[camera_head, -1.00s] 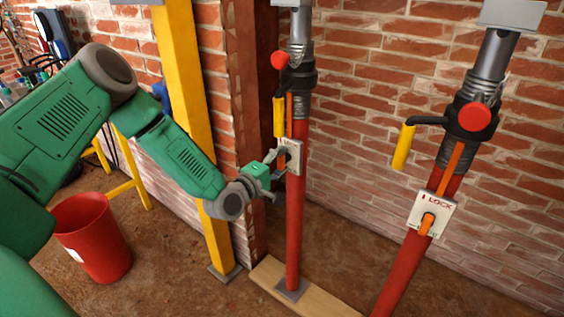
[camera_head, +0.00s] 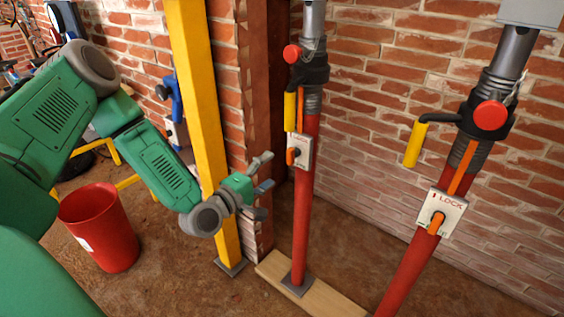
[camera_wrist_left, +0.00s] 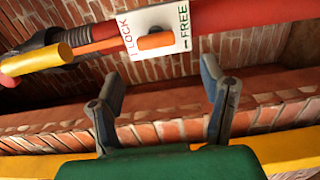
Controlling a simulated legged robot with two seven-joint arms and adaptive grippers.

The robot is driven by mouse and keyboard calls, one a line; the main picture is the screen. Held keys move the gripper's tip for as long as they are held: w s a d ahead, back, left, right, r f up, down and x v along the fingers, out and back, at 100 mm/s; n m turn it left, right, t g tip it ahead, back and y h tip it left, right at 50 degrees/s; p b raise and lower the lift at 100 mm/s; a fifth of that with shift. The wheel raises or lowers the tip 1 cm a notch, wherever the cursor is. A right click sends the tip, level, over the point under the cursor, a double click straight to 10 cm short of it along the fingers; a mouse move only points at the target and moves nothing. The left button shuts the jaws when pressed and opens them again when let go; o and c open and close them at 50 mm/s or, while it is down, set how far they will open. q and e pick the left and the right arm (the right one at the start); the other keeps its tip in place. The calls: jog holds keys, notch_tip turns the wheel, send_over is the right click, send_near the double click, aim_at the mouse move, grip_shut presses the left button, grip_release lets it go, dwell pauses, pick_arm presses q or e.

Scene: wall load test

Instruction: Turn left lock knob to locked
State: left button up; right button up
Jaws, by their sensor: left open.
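The left lock knob (camera_head: 292,156) is an orange handle on a white plate (camera_head: 301,149) on the left red post (camera_head: 304,215). In the left wrist view the orange knob (camera_wrist_left: 156,40) lies between the printed words LOCK and FREE; I cannot tell which it points to. My left gripper (camera_head: 265,186) is open and empty, to the left of and below the plate, apart from it. Its two fingers (camera_wrist_left: 166,95) stand spread in the left wrist view, with the plate beyond them. My right gripper is in neither view.
A second red post (camera_head: 409,270) with its own lock plate and orange knob (camera_head: 437,221) stands at right. Both posts carry yellow-handled cranks (camera_head: 415,143). A yellow column (camera_head: 203,120) stands behind my left gripper. A red bucket (camera_head: 100,230) stands on the floor at left.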

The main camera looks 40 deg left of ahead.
pick_arm(q)
jog(key=s, duration=0.3)
jog(key=shift+s+a, duration=0.2)
jog(key=shift+a, duration=0.05)
jog(key=s+d+f+m+g+h, duration=0.3)
jog(key=s+d+f+m+g, duration=0.8)
jog(key=d+f, duration=0.35)
jog(key=s+a+f+m+g+y, duration=0.1)
jog(key=s+f+m+g+y, duration=0.1)
jog(key=s, duration=0.6)
jog(key=s+a+f+m+g+y, duration=0.2)
jog(key=s+m+g, duration=0.2)
jog(key=s, duration=0.5)
jog(key=shift+a+f+m, duration=0.2)
jog(key=shift+f+m, duration=0.15)
jog(key=shift+m, duration=0.15)
